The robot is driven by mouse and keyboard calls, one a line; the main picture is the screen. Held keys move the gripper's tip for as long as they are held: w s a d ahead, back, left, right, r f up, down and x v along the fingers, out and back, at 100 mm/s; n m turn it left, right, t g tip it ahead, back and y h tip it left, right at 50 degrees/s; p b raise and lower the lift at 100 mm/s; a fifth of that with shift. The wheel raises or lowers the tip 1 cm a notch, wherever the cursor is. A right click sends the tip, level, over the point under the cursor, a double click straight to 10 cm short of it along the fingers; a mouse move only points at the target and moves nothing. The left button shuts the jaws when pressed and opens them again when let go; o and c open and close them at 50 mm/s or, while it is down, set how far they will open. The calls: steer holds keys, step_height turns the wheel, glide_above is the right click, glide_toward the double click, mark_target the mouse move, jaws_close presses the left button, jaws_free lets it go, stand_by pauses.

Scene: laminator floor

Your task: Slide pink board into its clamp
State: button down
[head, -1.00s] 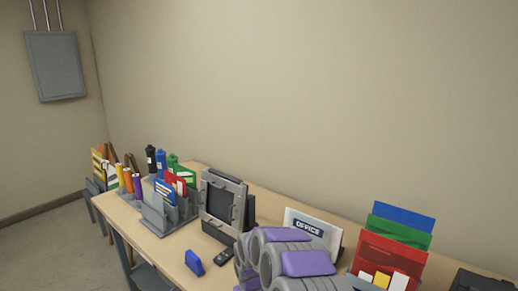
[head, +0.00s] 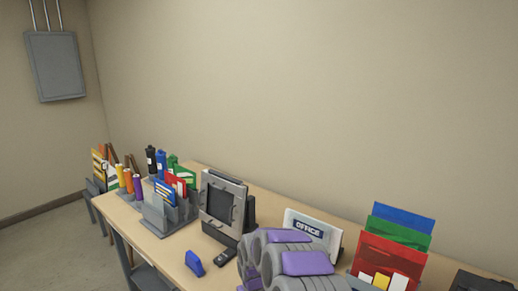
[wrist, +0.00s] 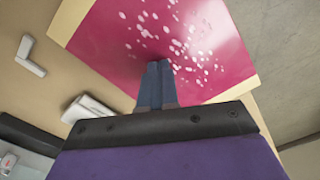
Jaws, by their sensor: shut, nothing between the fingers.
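The pink board (wrist: 205,30), with white speckles and a cream border, fills the top of the wrist view. My gripper (wrist: 157,68) has its two blue-grey fingers pressed together in front of the board's lower part. The fingertips overlap the pink area in the picture, and I cannot tell whether they touch it. The board is not recognisable in the head view, and my gripper's fingers do not show there. I cannot pick out the clamp with certainty in either view.
A wooden table (head: 182,249) runs along the wall. It holds a grey framed device (head: 220,203), an organiser with cards and bottles, a blue block (head: 194,263), a black remote (head: 224,257), an OFFICE sign (head: 308,228) and coloured folders (head: 390,250). Light grey handle-like parts (wrist: 88,110) show in the wrist view.

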steer(key=shift+w+d, duration=0.15)
steer(key=shift+w, duration=0.05)
steer(key=shift+w+d, duration=0.45)
steer(key=shift+w, duration=0.15)
steer(key=shift+w+d+p, duration=0.55)
steer(key=shift+w+d, duration=0.25)
steer(key=shift+w, duration=0.15)
steer(key=shift+r, duration=0.1)
steer(key=shift+r+p, duration=1.35)
steer(key=shift+r, duration=2.1)
